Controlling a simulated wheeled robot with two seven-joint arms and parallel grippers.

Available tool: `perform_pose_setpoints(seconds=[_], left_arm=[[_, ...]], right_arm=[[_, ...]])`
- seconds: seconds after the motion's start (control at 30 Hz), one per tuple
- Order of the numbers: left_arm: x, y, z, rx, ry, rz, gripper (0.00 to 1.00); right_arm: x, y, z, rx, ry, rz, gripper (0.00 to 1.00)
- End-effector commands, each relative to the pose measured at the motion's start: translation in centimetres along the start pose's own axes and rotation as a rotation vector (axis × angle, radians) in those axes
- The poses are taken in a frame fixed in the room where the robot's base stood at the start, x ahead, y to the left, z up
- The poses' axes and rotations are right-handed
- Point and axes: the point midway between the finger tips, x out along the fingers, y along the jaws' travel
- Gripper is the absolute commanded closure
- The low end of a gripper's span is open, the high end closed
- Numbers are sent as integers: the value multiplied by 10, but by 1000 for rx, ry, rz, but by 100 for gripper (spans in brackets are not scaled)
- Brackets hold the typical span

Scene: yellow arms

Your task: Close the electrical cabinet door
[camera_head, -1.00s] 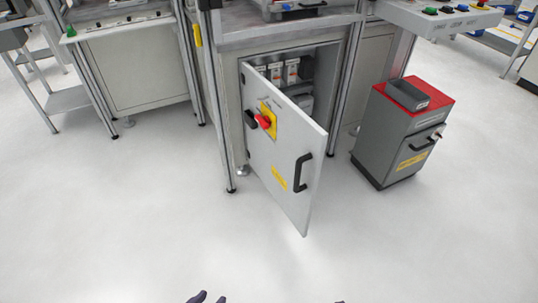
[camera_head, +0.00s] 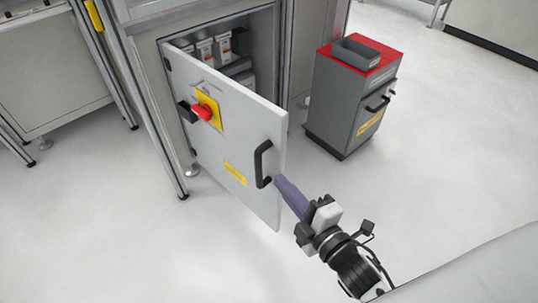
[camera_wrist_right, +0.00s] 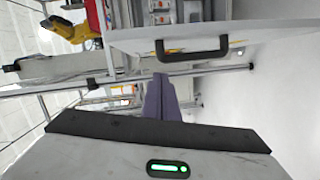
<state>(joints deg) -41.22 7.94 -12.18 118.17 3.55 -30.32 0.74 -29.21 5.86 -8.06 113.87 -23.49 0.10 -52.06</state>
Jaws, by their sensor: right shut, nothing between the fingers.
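The cabinet door (camera_head: 235,140) is white and stands open, hinged at its left side. It has a black handle (camera_head: 263,164) near its free edge and a red knob on a yellow plate (camera_head: 207,110). Behind it is the electrical cabinet (camera_head: 262,43) with components inside. My right gripper (camera_head: 280,182) is shut and empty, its purple fingertips close to the handle at the door's free edge. Whether they touch the door I cannot tell. The right wrist view shows the fingers (camera_wrist_right: 160,84) below the handle (camera_wrist_right: 192,50). My left gripper is not in view.
A grey bin cabinet with a red top (camera_head: 352,95) stands right of the door. A metal frame leg (camera_head: 150,135) stands left of it. The pale floor (camera_head: 120,240) in front of the door is clear.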

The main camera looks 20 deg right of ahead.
Motion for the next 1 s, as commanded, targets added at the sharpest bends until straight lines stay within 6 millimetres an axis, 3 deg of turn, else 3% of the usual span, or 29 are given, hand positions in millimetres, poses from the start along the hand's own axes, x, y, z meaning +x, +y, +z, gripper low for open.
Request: perform_pose_setpoints(seconds=[0.1, 0.27, 0.7, 1.0], left_arm=[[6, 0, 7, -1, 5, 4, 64], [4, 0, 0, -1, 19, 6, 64], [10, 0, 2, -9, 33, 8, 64], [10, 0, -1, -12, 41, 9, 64]], right_arm=[[9, 9, -3, -186, 31, 80, 100], [23, 18, -7, -242, 40, 104, 100], [111, 25, -11, -236, 40, 101, 100], [118, 33, 23, -236, 39, 97, 100]])
